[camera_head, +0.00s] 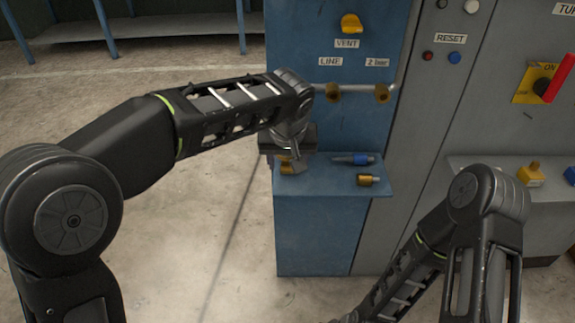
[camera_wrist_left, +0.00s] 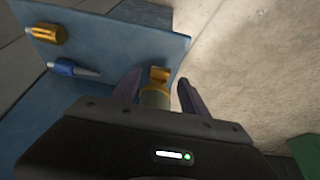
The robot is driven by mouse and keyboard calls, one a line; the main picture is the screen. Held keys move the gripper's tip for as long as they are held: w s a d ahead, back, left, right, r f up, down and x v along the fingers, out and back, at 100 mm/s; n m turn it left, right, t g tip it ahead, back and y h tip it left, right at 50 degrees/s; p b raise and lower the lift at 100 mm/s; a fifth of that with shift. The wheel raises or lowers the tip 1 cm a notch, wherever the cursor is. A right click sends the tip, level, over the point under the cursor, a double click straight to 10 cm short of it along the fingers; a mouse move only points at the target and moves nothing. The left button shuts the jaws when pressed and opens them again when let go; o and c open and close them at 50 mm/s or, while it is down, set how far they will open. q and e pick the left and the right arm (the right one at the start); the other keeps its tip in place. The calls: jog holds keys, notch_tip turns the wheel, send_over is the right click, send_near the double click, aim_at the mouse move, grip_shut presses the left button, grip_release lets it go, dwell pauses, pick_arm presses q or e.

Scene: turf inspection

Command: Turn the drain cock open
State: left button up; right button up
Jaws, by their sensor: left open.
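A brass-yellow cock, which I take as the drain cock (camera_head: 287,168), is at the left end of the blue shelf, partly hidden by my left gripper in the head view. In the left wrist view the drain cock (camera_wrist_left: 160,74) shows a brass head over a pale round stem, between the two fingers. My left gripper (camera_wrist_left: 158,84) is open around it, with gaps visible on both sides. In the head view the left gripper (camera_head: 288,153) comes down over the shelf's left end. My right gripper is out of view; only its arm shows at lower right.
The blue shelf (camera_head: 340,186) also holds a blue-collared tool (camera_head: 354,159) and a brass fitting (camera_head: 368,180). Above are a yellow VENT knob (camera_head: 351,24) and a pipe (camera_head: 356,88). A grey cabinet with a red-handled switch (camera_head: 556,80) stands right. Floor at left is clear.

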pick_arm(q)
jog(key=shift+x, duration=1.05)
jog(key=shift+c, duration=0.3)
grip_shut()
